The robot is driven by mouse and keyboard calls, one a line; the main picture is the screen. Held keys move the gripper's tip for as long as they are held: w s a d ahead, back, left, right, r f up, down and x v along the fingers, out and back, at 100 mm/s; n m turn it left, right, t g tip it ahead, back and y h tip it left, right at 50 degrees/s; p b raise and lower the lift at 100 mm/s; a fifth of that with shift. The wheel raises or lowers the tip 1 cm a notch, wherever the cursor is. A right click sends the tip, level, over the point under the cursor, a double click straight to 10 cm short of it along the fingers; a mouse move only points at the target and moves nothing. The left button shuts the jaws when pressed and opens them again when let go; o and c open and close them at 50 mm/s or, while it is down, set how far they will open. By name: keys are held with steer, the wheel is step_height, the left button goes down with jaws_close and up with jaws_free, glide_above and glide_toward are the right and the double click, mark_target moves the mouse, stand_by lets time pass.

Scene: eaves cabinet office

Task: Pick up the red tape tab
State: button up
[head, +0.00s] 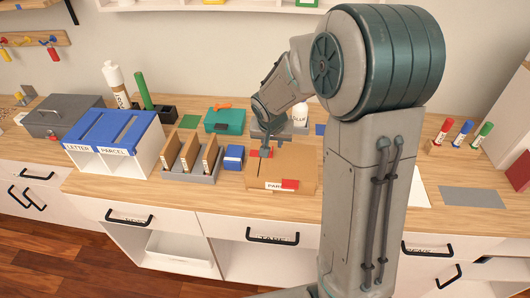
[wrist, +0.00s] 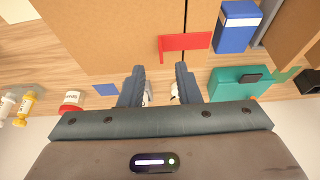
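A red tape tab (wrist: 185,42) lies across the seam at the edge of a brown cardboard box (wrist: 110,35) in the wrist view. In the head view this red tab (head: 257,154) shows at the box's back edge, partly behind my gripper. A second red piece (head: 289,184) sits on the front of the box (head: 275,168), by its parcel label. My gripper (wrist: 159,72) is open, with its two fingers apart and nothing between them. The fingertips are close to the tab but do not appear to touch it.
A blue box (head: 233,157) and a grey tray with brown dividers (head: 191,174) stand left of the carton. A teal case (head: 224,120) and a white glue bottle (head: 300,115) are behind. Bare wood (head: 233,189) lies in front.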

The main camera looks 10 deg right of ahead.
steer(key=shift+p+x, duration=0.55)
steer(key=shift+x, duration=2.25)
steer(key=shift+w+r, duration=0.1)
jaws_close()
